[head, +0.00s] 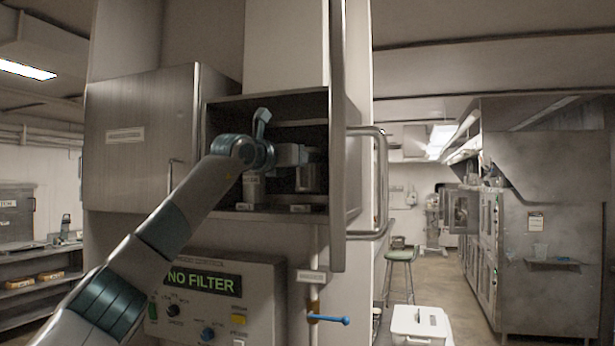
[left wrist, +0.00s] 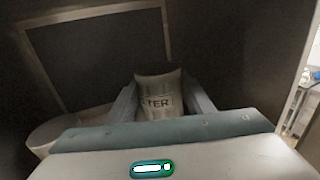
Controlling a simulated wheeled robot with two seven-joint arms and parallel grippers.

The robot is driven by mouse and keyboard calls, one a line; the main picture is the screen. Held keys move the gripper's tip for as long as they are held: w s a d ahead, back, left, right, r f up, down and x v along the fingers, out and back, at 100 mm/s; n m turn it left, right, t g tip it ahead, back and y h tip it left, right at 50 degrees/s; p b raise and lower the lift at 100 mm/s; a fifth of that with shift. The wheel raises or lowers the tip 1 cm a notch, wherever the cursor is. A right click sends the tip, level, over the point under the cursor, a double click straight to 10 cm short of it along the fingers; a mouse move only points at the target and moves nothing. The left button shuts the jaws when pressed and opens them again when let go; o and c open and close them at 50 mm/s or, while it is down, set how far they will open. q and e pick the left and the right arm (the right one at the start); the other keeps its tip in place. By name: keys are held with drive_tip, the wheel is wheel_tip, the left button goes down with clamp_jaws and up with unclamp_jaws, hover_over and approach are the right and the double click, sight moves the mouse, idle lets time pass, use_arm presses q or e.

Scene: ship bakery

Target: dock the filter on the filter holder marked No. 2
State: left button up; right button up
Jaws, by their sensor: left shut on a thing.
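My left gripper (head: 300,157) reaches into the open cabinet, with its fingers pointing right. In the left wrist view it is shut on the filter (left wrist: 160,98), a pale cylinder whose label shows the letters "TER". A grey cylinder (head: 314,178) at the fingertips in the head view appears to be this filter, above the right shelf tag (head: 300,209). A pale cylinder (head: 252,190) stands at the left, under my wrist, behind the left tag (head: 245,207). The tag numbers are too small to read. The filter's base and any holder under it cannot be made out. My right gripper is not in view.
The cabinet's open door (head: 341,150) with its long handle stands close to the right of the opening. A shelf (head: 290,124) lies above the gripper. The control panel (head: 222,290) below reads "NO FILTER". A blue-handled valve (head: 328,319) sticks out beside it.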

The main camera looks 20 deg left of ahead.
sight(301, 175)
use_arm(q)
drive_tip(key=shift+d, duration=0.1)
drive_tip(key=shift+f+p, duration=0.65)
drive_tip(key=shift+f, duration=1.35)
drive_tip(key=shift+f, duration=0.1)
drive_tip(key=o, duration=1.3)
drive_tip(key=shift+o, duration=0.2)
